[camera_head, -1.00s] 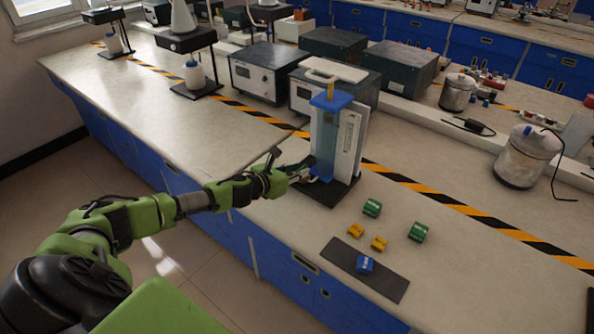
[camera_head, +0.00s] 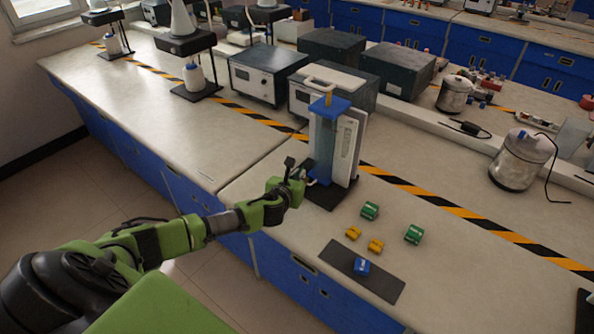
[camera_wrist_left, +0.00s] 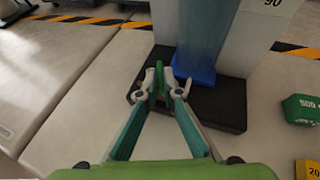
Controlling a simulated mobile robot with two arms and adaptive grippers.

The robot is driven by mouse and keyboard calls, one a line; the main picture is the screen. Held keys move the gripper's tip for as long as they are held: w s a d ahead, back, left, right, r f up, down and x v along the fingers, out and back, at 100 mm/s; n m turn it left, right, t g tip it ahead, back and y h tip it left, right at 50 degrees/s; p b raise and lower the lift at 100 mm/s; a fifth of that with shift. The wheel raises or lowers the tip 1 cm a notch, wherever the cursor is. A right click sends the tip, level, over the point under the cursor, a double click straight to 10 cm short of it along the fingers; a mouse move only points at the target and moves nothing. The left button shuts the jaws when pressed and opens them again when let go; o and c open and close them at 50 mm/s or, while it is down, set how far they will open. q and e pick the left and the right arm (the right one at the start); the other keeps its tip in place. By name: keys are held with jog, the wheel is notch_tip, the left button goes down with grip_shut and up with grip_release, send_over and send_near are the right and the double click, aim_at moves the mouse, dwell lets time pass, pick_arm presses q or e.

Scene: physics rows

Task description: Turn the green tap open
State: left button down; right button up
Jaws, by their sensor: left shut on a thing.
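A clear column (camera_head: 322,150) with a blue cap (camera_head: 329,106) stands upright on a black base (camera_head: 328,196), beside a white scale panel (camera_head: 346,150). Its blue lower part (camera_wrist_left: 196,62) shows close up in the left wrist view. The green tap (camera_wrist_left: 158,78) sticks out low beside the column, between my fingertips. My left gripper (camera_wrist_left: 159,92) is shut on it, with one finger on each side. In the head view the left gripper (camera_head: 303,177) is at the column's lower left, and the tap is mostly hidden there. My right gripper is out of view.
Green weights (camera_head: 370,211), yellow weights (camera_head: 353,233) and a blue weight (camera_head: 362,267) lie to the right. The blue one is on a dark mat (camera_head: 385,283). Grey instrument boxes (camera_head: 262,76) stand behind. The bench to the left (camera_head: 190,140) is clear.

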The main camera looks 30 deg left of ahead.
pick_arm(q)
jog(key=shift+w+d+r+n+g+y+p, duration=0.1)
jog(key=shift+d+n+g+y+p, duration=0.15)
jog(key=shift+n+y, duration=0.25)
jog(key=shift+w+d+r+n+g+y+p, duration=0.15)
jog(key=shift+n+g+y, duration=0.1)
jog(key=shift+n+y, duration=0.25)
jog(key=shift+d+f+n+g+y, duration=0.2)
jog(key=shift+n+g+y, duration=0.3)
jog(key=shift+n+y, duration=0.4)
jog(key=n+g+y+b, duration=0.1)
jog(key=n+g+y, duration=0.1)
jog(key=shift+w+d+f+n+y+b, duration=0.2)
jog(key=shift+n+y+b, duration=0.1)
jog(key=shift+n+b, duration=0.1)
jog(key=n+g+y+b, duration=0.1)
jog(key=n+g+b, duration=0.1)
jog(key=b, duration=0.2)
jog(key=w+n+g+y+b, duration=0.1)
jog(key=n+g+b, duration=0.2)
jog(key=b, duration=0.2)
jog(key=shift+d+y, duration=0.1)
jog(key=shift+y, duration=0.3)
jog(key=shift+r+n+g+b, duration=0.15)
jog(key=shift+n+g+b, duration=0.4)
jog(key=shift+b, duration=0.35)
jog(key=shift+r, duration=0.1)
jog(key=c, duration=2.2)
grip_release()
